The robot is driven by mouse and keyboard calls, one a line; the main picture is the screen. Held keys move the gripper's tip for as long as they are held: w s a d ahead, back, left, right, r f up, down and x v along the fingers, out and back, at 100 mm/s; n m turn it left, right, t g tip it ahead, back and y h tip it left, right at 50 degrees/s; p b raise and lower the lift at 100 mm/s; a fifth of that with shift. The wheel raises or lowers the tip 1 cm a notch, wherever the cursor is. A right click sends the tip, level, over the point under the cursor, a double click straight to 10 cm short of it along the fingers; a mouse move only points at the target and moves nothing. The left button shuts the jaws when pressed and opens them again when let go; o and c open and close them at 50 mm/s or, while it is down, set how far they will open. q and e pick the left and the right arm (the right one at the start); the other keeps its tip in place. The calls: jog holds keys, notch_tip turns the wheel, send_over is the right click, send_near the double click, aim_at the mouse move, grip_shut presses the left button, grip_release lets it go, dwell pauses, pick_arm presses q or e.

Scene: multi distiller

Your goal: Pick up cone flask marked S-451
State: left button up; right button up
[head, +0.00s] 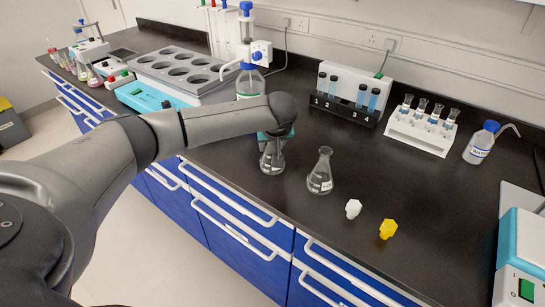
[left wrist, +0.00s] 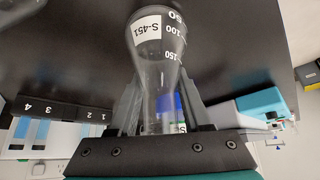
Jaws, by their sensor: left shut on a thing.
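The clear cone flask marked S-451 (left wrist: 158,48) fills the middle of the left wrist view, where it appears upside down with its label readable. My left gripper (left wrist: 161,105) is shut on its neck, with one dark finger on each side. In the head view the same flask (head: 272,161) hangs below my left gripper (head: 274,137), near the bench's front edge. It looks upright; I cannot tell whether its base touches the bench. A second labelled cone flask (head: 320,173) stands just to its right, apart from it. My right gripper is out of view.
A white stopper (head: 353,208) and a yellow one (head: 387,229) lie right of the flasks. Behind are a numbered tube rack (head: 345,110), a white vial rack (head: 420,132), a wash bottle (head: 480,143) and a multi-hole heater (head: 186,66). The bench between is clear.

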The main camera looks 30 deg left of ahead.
pick_arm(q)
jog(key=shift+s+f, duration=0.1)
grip_shut()
